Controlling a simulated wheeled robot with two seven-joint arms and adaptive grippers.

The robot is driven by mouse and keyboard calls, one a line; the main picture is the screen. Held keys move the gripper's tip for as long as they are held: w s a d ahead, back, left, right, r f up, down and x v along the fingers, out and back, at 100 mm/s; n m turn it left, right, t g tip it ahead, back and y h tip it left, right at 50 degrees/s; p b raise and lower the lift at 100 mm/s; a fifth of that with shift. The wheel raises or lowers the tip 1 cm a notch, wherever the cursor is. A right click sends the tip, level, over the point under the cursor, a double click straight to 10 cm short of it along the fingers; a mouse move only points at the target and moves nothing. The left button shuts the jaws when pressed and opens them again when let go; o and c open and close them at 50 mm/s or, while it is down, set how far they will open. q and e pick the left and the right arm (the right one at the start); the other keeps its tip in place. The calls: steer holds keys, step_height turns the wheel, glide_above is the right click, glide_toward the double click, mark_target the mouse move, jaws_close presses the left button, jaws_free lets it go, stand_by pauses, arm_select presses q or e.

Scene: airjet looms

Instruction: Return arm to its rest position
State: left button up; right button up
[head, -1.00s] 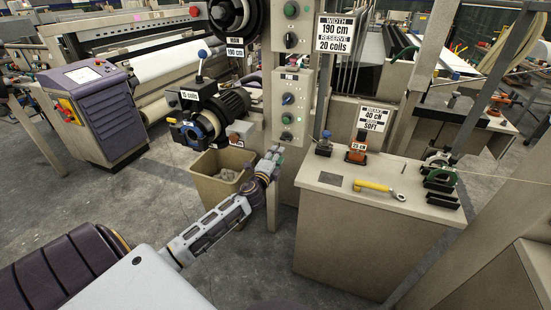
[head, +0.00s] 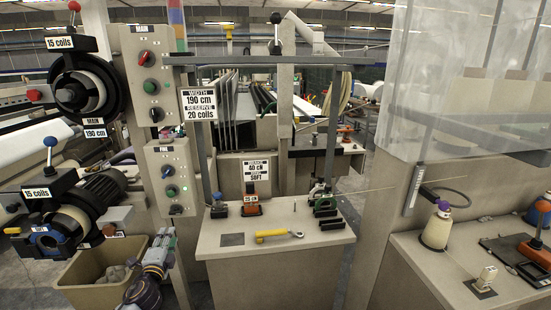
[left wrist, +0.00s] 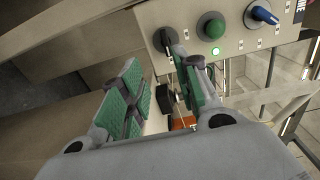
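My left gripper (head: 166,236) is at the lower left in the head view, just below the bottom of the lower control panel (head: 160,192). In the left wrist view, its two green-padded fingers (left wrist: 163,88) stand apart with a gap between them. It is open, and I see nothing held. The panel's black knob (left wrist: 165,40), green button (left wrist: 212,28) and blue switch (left wrist: 262,15) show beyond the fingertips. I cannot tell the exact distance. My right gripper is in neither view.
A tan bin (head: 92,283) stands left of my left gripper. A beige cabinet (head: 275,275) to its right bears a yellow-handled wrench (head: 279,234). Black motor units (head: 75,208) overhang the bin. At right, a second table (head: 420,262) holds a yarn cone (head: 437,228).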

arm_select(q)
steer(key=s+f+n+g, duration=0.25)
steer(key=s+f, duration=0.25)
steer(key=f, duration=0.8)
steer(key=s+f+n+g+h+p, duration=0.1)
steer(key=s+f+n+g, duration=0.3)
steer(key=f, duration=0.9)
steer(key=s+f+g, duration=0.2)
steer(key=s+f, duration=0.4)
steer(key=f, duration=0.7)
steer(key=s+d+f+n+g+h, duration=0.1)
steer(key=s+d+f+n+g, duration=0.1)
steer(key=s+f, duration=0.5)
steer(key=s+d+f+n+g+p, duration=0.1)
steer(key=s+d+f, duration=0.4)
steer(key=s, duration=1.4)
steer(key=s+d+f+n+g+h, duration=0.1)
steer(key=s+d+f+n+g, duration=0.2)
steer(key=s+f, duration=0.8)
steer(key=shift+s+d+f+g+h+p, duration=0.2)
steer(key=shift+s+d+g+h+p, duration=0.15)
steer(key=shift+s+g, duration=0.55)
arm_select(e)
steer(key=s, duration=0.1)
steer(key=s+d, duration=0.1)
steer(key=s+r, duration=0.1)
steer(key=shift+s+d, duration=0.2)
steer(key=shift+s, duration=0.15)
